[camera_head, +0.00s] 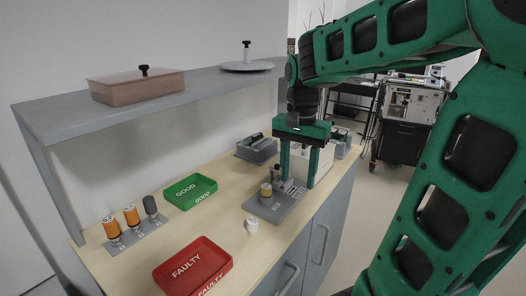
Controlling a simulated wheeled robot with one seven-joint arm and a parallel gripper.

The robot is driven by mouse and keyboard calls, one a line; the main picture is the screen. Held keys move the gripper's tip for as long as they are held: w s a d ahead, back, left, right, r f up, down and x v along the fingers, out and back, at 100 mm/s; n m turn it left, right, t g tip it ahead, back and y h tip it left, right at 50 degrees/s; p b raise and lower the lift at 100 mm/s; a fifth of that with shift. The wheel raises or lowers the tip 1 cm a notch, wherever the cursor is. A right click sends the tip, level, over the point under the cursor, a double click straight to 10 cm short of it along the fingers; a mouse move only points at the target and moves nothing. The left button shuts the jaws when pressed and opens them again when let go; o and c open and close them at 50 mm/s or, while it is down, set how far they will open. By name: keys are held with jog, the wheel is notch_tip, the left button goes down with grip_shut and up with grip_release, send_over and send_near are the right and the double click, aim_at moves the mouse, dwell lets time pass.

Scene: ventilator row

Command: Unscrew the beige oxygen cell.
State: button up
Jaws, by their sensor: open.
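A short beige cell (266,189) stands upright on a grey plate (263,209) near the right part of the bench. A small darker upright part stands just behind it on the same plate. My gripper (297,184) points down with its two green fingers apart. It is to the right of and behind the beige cell, over the far end of the plate. Nothing is seen held between the fingers. Whether the fingertips touch the plate cannot be told.
A rack (136,238) at the left holds two orange cells and a dark one. A green GOOD tray (190,205) and a red FAULTY tray (193,283) lie on the bench. A small white cylinder (252,226) stands before the plate. A shelf (200,87) overhangs the back.

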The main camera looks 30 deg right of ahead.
aim_at(266, 186)
jog(key=w+a+r+m, duration=0.3)
jog(key=w+m, duration=0.1)
jog(key=w, duration=0.6)
notch_tip(266, 186, down, 11)
jog(key=shift+w, duration=0.1)
jog(key=c, duration=1.1)
jog(key=o, duration=0.3)
jog(key=shift+c, duration=1.4)
jog(key=n, duration=0.6)
jog(key=shift+w, duration=0.1)
jog(key=shift+r, duration=0.1)
